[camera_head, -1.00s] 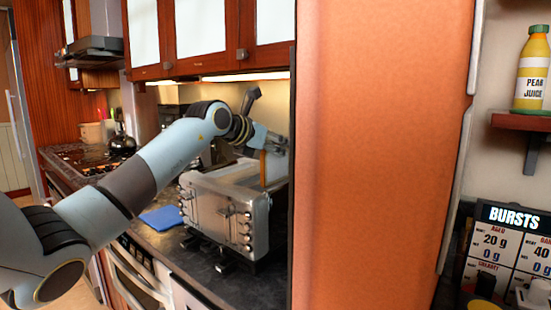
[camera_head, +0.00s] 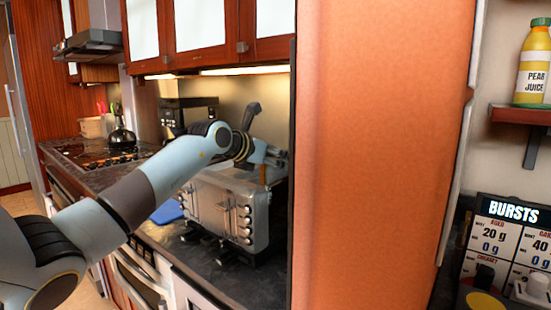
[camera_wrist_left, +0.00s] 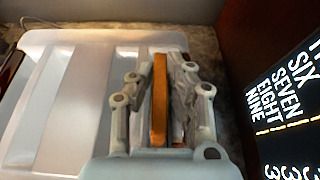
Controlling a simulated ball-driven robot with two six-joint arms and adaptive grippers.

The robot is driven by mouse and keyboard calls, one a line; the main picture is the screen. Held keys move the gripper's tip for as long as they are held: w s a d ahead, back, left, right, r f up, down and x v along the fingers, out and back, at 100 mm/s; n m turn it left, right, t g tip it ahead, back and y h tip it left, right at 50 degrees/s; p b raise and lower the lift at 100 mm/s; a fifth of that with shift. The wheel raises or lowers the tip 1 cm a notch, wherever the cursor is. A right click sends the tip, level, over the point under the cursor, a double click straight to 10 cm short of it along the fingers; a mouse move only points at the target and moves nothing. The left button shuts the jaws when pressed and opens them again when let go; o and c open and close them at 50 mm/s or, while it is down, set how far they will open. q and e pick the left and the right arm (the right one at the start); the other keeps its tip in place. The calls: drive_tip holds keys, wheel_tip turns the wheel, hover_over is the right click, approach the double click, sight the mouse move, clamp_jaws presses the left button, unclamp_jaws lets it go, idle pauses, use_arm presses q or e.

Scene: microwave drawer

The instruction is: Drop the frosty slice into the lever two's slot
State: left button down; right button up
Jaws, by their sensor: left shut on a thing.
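The toaster (camera_head: 212,210) is a silver metal box with knobs and levers on its front, standing on the dark counter. Its pale top with slots shows in the left wrist view (camera_wrist_left: 75,95). My left gripper (camera_head: 268,165) is above the toaster's right end. In the left wrist view the gripper (camera_wrist_left: 162,85) is shut on a thin orange-brown slice (camera_wrist_left: 159,100), held on edge over the right part of the toaster top. A greyish surface shows beside the slice between the fingers. I cannot tell if the slice's lower edge is in a slot. My right gripper is not in view.
A tall orange-brown panel (camera_head: 375,150) stands close to the right of the toaster. Upper cabinets (camera_head: 205,35) hang above. A blue item (camera_head: 167,212) lies left of the toaster. A dark board with lettering (camera_wrist_left: 290,100) is at right in the wrist view.

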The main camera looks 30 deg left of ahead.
use_arm(q)
drive_tip(key=c, duration=1.3)
unclamp_jaws()
drive_tip(key=shift+r, duration=0.25)
drive_tip(key=shift+r+p, duration=0.45)
drive_tip(key=shift+p, duration=0.05)
drive_tip(key=b+v, duration=0.1)
drive_tip(key=v, duration=0.9)
drive_tip(key=shift+s+a+f, duration=0.15)
drive_tip(key=shift+s, duration=0.05)
drive_tip(key=shift+b+v, duration=0.35)
drive_tip(key=shift+v, duration=0.55)
